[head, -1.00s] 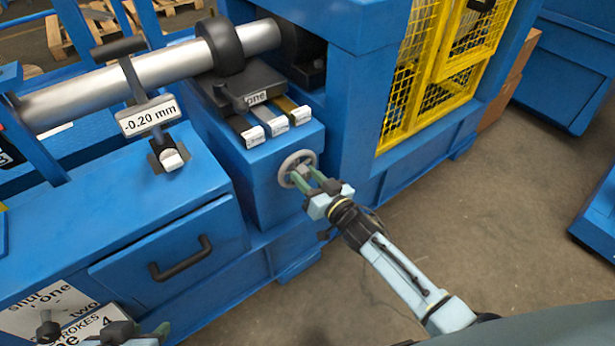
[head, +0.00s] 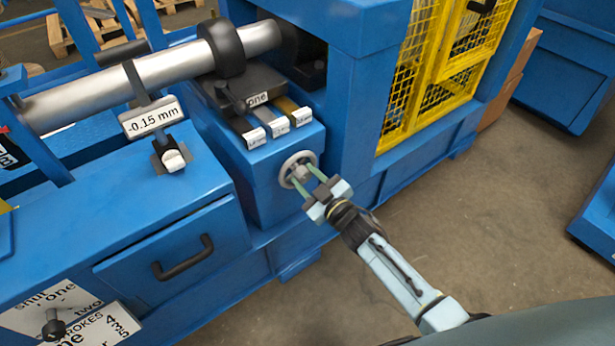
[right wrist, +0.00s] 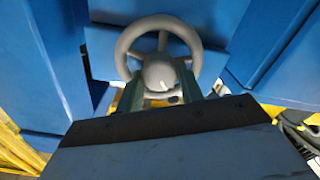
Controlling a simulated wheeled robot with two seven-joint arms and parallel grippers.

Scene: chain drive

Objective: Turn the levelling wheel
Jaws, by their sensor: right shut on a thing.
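The levelling wheel (head: 284,165), a grey spoked handwheel, sits on the front face of a blue block on the machine. In the right wrist view its rim (right wrist: 121,48) and round hub (right wrist: 160,73) face me. My right gripper (head: 307,183) is shut on the wheel's hub, its green fingers on either side of it (right wrist: 160,92). The white readout sign (head: 152,118) below the steel shaft shows -0.15 mm. My left gripper is out of view.
Three labelled tabs (head: 278,127) stick out above the wheel. A drawer with a black handle (head: 183,259) is to the left, and a yellow mesh guard (head: 410,85) to the right. Bare floor (head: 500,220) lies to the right of my right arm.

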